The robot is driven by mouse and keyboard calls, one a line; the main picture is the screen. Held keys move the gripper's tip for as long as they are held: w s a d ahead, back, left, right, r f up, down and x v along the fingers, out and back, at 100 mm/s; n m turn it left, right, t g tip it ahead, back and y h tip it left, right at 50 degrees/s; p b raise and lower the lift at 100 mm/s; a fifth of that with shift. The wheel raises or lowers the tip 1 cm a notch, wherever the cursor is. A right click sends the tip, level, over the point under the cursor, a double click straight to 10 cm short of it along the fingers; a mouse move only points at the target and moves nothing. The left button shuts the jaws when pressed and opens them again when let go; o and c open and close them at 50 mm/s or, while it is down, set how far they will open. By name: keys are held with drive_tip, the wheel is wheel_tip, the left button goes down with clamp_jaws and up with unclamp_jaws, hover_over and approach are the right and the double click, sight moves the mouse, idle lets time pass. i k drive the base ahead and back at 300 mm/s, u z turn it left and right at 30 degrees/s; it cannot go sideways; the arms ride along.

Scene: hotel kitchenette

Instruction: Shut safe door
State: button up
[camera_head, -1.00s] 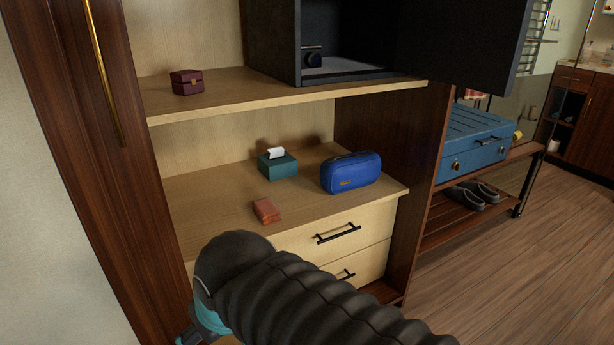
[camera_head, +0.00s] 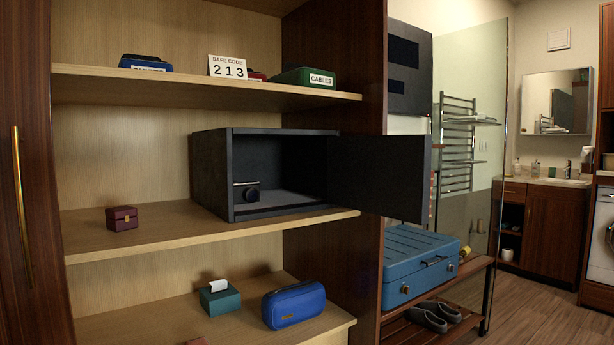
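A dark grey safe (camera_head: 231,176) stands on the middle shelf (camera_head: 160,232) of the wooden cabinet. Its door (camera_head: 385,178) is wide open and swung out to the right, past the cabinet's right side panel. Inside the safe, near its left side, is a small dark round object (camera_head: 251,194) with a light bar by it; I cannot tell what it is. The rest of the safe's inside that shows looks empty. My gripper is not in this view.
A small maroon box (camera_head: 122,218) sits left of the safe. A teal tissue box (camera_head: 220,298) and a blue case (camera_head: 293,305) are on the shelf below. A "SAFE CODE 213" card (camera_head: 236,67) stands above. A blue suitcase (camera_head: 418,262) rests on a rack under the door.

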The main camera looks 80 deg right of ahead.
sight(386, 175)
drive_tip(key=u, duration=1.6)
drive_tip(key=k, duration=2.9)
drive_tip(key=z, duration=2.05)
drive_tip(key=k, duration=0.75)
drive_tip(key=z, duration=0.35)
